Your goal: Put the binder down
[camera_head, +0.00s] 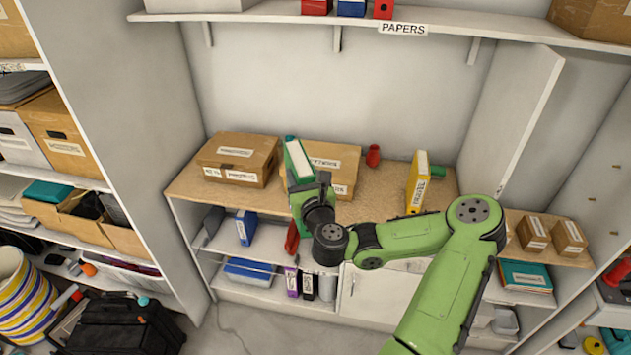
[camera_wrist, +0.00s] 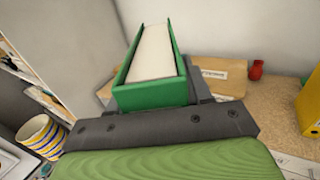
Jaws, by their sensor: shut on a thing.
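A green binder (camera_head: 298,160) with white pages is held upright by my gripper (camera_head: 312,186) over the wooden counter (camera_head: 395,190). In the head view it is in front of two cardboard boxes. In the wrist view the binder (camera_wrist: 152,60) rises from between the dark jaws (camera_wrist: 155,118), which are shut on it.
Cardboard boxes (camera_head: 238,160) (camera_head: 333,168) stand at the counter's back left and middle. A red vase (camera_head: 373,155) and a yellow binder (camera_head: 416,182) stand to the right. Bare counter lies between the boxes and the yellow binder. A shelf labelled PAPERS (camera_head: 403,28) hangs above.

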